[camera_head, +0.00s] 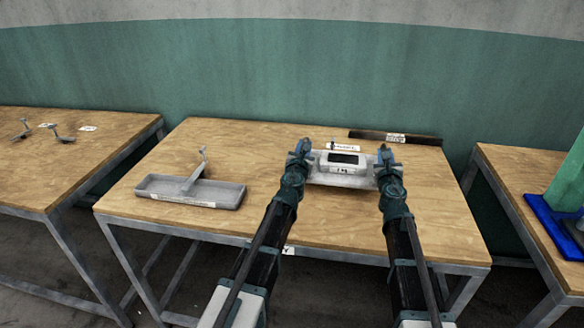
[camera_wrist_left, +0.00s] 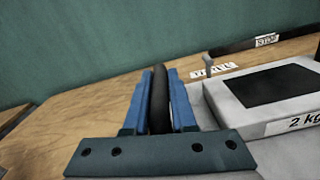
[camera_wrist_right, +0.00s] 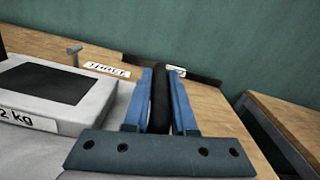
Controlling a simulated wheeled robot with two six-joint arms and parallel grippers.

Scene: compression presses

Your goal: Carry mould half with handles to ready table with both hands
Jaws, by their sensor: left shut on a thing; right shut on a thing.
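The mould half (camera_head: 342,181) is a light grey plate with a raised block, a dark rectangular recess and a "2 kg" label. It is at the back right part of the middle table (camera_head: 320,229). My left gripper (camera_head: 301,150) is shut on its left handle (camera_wrist_left: 160,98), a dark upright bar. My right gripper (camera_head: 386,153) is shut on its right handle (camera_wrist_right: 159,100), also dark. The block shows at the right in the left wrist view and at the left in the right wrist view. Whether the plate's underside touches the table I cannot tell.
A dark stop bar (camera_head: 395,137) lies along the back edge, near a white label. A left table (camera_head: 60,165) holds small metal tools. A right table (camera_head: 530,180) bears a blue-based item (camera_head: 556,222).

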